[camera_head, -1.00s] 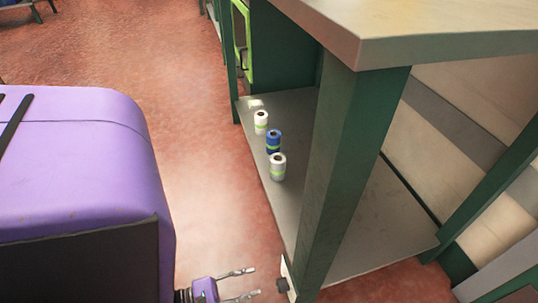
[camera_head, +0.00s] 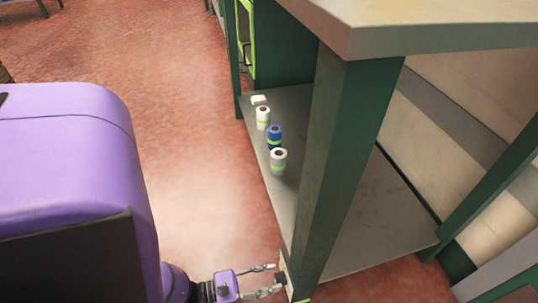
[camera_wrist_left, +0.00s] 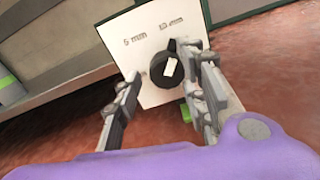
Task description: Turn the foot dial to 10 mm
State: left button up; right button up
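The foot dial (camera_wrist_left: 167,70) is a round black knob with a white mark on a white plate (camera_wrist_left: 152,95) in the left wrist view. Labels that look like 5 mm and 10 mm sit above it; which label the mark points at is unclear. In the wrist view the knob lies between the fingers (camera_wrist_left: 161,66), with a gap at the left finger; contact at the right is unclear. My right gripper is not seen.
The green post (camera_head: 339,170) carries a thick tabletop (camera_head: 430,30). A grey lower shelf (camera_head: 350,240) holds several items: a white roll (camera_head: 263,118), a blue roll (camera_head: 275,137) and another white roll (camera_head: 278,161). Red floor (camera_head: 200,180) is open to the left.

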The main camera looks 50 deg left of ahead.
pick_arm(q)
jog(key=shift+c, duration=0.3)
grip_shut()
jog(key=shift+w+a+n, duration=0.15)
jog(key=shift+a+n, duration=0.1)
jog(key=shift+n, duration=0.35)
grip_release()
jog(key=shift+o, duration=0.3)
jog(key=shift+s+d, duration=0.15)
jog(key=shift+s, duration=0.05)
jog(key=v, duration=1.1)
jog(key=shift+s, duration=0.4)
